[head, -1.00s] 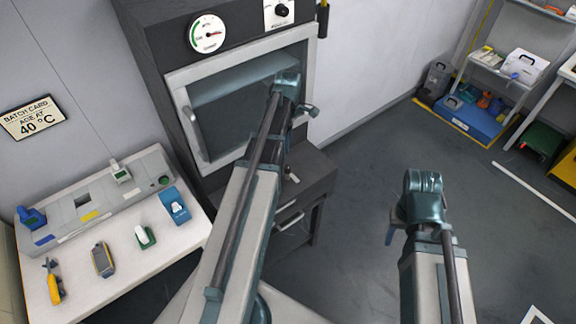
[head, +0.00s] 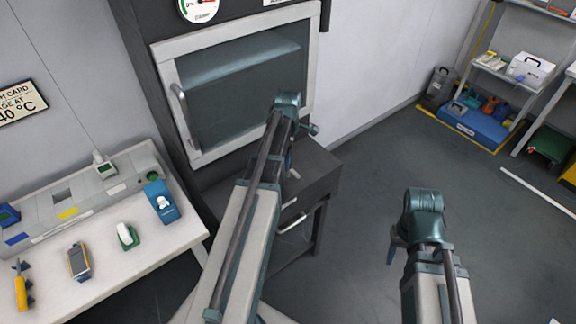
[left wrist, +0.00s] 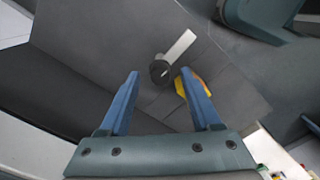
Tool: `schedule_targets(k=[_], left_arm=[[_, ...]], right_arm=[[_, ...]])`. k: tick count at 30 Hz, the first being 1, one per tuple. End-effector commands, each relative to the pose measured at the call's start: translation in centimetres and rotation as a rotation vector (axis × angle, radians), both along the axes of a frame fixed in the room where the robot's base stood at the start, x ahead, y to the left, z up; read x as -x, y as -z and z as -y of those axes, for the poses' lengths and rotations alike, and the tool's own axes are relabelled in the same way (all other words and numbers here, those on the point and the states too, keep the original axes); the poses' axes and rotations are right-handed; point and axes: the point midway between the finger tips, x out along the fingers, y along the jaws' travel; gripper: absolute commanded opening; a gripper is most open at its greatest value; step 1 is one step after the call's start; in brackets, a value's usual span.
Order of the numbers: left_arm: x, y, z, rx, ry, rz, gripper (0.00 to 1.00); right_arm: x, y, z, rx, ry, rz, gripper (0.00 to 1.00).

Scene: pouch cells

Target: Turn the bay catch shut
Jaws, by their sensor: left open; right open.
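The bay catch (left wrist: 160,71) shows in the left wrist view as a dark round hub with a pale lever pointing up and to the right, on a dark grey panel. My left gripper (left wrist: 161,74) is open, with one blue finger on each side of the hub in the picture; nothing shows held. I cannot tell whether the fingers touch the catch. In the head view the left fingers are mostly hidden behind my arm, beside the dark cabinet under the oven. My right gripper (head: 392,252) hangs over open floor, far from the catch, mostly hidden by its own wrist.
The oven door (head: 180,110) with its window stands above the dark cabinet (head: 318,170). A yellow piece (left wrist: 190,84) lies close to the right finger. A white bench (head: 110,245) with several tools is at left. Shelves and a blue floor bin (head: 470,128) are at far right.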

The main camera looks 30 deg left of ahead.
Motion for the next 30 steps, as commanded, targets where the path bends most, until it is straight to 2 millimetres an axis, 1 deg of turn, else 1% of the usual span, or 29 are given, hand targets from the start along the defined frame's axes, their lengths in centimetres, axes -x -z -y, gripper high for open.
schedule_targets(k=[1,9,10,14,15,17,18,20,21,30], left_arm=[[0.0,0.48,0.0,0.0,0.0,0.0,0.65],[0.0,0.39,0.0,0.0,0.0,0.0,0.65],[0.0,0.39,0.0,0.0,0.0,0.0,0.63],[0.0,0.4,0.0,0.0,0.0,0.0,0.39],[0.0,0.4,0.0,0.0,0.0,0.0,0.32],[0.0,0.4,0.0,0.0,0.0,0.0,0.21],[0.0,0.4,0.0,0.0,0.0,0.0,0.14],[0.0,0.4,0.0,0.0,0.0,0.0,0.03],[0.0,0.4,0.0,0.0,0.0,0.0,0.0],[0.0,0.4,0.0,0.0,0.017,0.0,0.0]], right_arm=[[0.0,0.48,0.0,0.0,0.0,0.0,0.5],[0.0,0.39,0.0,0.0,0.0,0.0,0.5],[0.0,0.39,0.0,0.0,0.0,0.0,0.5],[0.0,0.39,0.0,0.0,0.0,0.0,0.5],[0.0,0.39,0.0,0.0,0.0,0.0,0.5],[0.0,0.4,0.0,0.0,0.0,0.0,0.5],[0.0,0.4,0.0,0.0,0.0,0.0,0.5],[0.0,0.4,0.0,0.0,0.0,0.0,0.5],[0.0,0.4,0.0,0.0,0.0,0.0,0.5],[0.0,0.4,0.0,0.0,0.0,0.0,0.5]])
